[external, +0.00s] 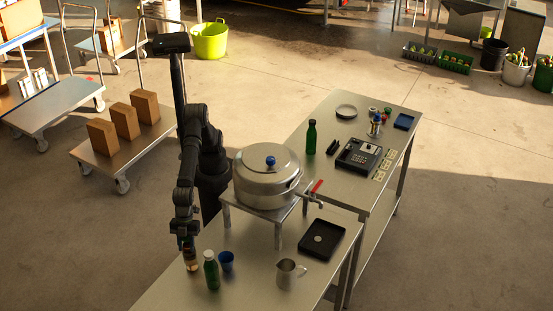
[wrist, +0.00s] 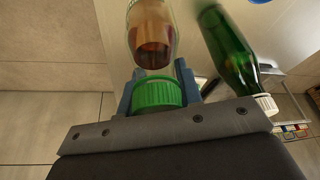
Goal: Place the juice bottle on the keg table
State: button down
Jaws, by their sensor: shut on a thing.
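The juice bottle (wrist: 152,40) is clear with amber-brown liquid and a green cap. My gripper (wrist: 155,92) is shut on its cap in the wrist view. In the external view my gripper (external: 184,240) points down and holds the bottle (external: 191,262) upright near the left edge of the front steel table (external: 240,283). I cannot tell whether its base touches the tabletop. A large metal pot, seemingly the keg (external: 262,185), sits on a low stand (external: 282,216) on the steel tables. I cannot tell which surface is the keg table.
A green bottle with a white cap (external: 211,270) stands close right of the juice bottle, with a blue cup (external: 227,260) beside it. A metal pitcher (external: 287,273) and black tray (external: 322,239) are farther right. The back table (external: 330,115) holds a register (external: 360,155) and another green bottle (external: 311,136).

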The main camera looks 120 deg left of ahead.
aim_at(185, 239)
jog(key=c, duration=1)
grip_release()
jog(key=shift+f, duration=0.1)
jog(key=v, duration=1.2)
jog(key=shift+a, duration=0.15)
jog(key=x, duration=1.1)
jog(key=shift+f, duration=0.1)
jog(key=shift+w+d+f, duration=0.1)
jog(key=shift+d, duration=0.25)
jog(key=shift+a+r, duration=0.1)
jog(key=shift+r, duration=1.5)
